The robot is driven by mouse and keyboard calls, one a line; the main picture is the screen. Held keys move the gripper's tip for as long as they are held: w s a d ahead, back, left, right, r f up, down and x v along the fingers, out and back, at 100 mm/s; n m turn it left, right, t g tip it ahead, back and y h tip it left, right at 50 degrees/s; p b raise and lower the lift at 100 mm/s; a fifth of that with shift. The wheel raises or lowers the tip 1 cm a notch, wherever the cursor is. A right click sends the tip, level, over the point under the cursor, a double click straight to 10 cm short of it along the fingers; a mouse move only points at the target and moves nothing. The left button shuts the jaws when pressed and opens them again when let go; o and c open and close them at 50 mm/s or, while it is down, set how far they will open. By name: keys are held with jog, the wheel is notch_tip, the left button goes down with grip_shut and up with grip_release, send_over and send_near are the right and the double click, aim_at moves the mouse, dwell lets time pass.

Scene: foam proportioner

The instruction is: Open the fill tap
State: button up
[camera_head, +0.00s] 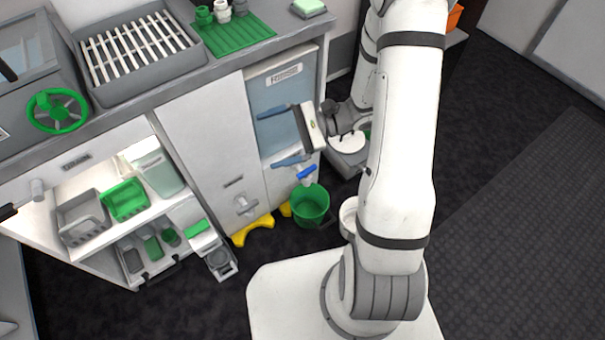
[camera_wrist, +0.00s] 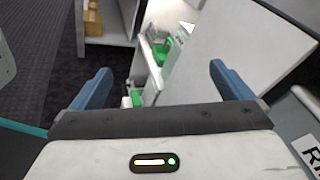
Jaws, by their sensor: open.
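A tap with a blue lever (camera_head: 306,172) sticks out low on the front of the blue-panelled unit (camera_head: 285,95), above a green bucket (camera_head: 311,206). A second, grey tap (camera_head: 244,205) is on the white cabinet door (camera_head: 203,130) to its left. I cannot read which is labelled the fill tap. My gripper (camera_head: 280,136) is open and empty in front of the blue panel, above the blue-lever tap in the picture, its blue fingers apart. In the wrist view my gripper (camera_wrist: 162,85) has nothing between its fingers, and neither tap shows there.
Yellow feet (camera_head: 253,231) stand on the floor beside the bucket. An open cabinet with grey and green bins (camera_head: 124,200) is at left. A green handwheel (camera_head: 57,111) is on the counter front. The dark floor at right is clear.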

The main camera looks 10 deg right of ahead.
jog(key=w+d+f+m+t+y+b, duration=0.1)
jog(key=w+f+m+t+b, duration=0.15)
jog(key=f, duration=0.25)
jog(key=w+d+f+m+t+b, duration=0.1)
jog(key=w+f+m+t, duration=0.15)
jog(key=f, duration=0.25)
jog(key=m+t+h+b, duration=0.8)
jog(key=m+t+h, duration=0.2)
jog(key=m+t, duration=0.3)
send_near(308, 174)
jog(key=w+a+r+g, duration=0.1)
jog(key=w, duration=0.2)
jog(key=shift+m, duration=0.3)
jog(key=b+x, duration=0.2)
jog(key=x, duration=0.5)
jog(key=shift+w+a, duration=0.1)
jog(key=shift+w, duration=0.15)
jog(key=shift+c, duration=0.6)
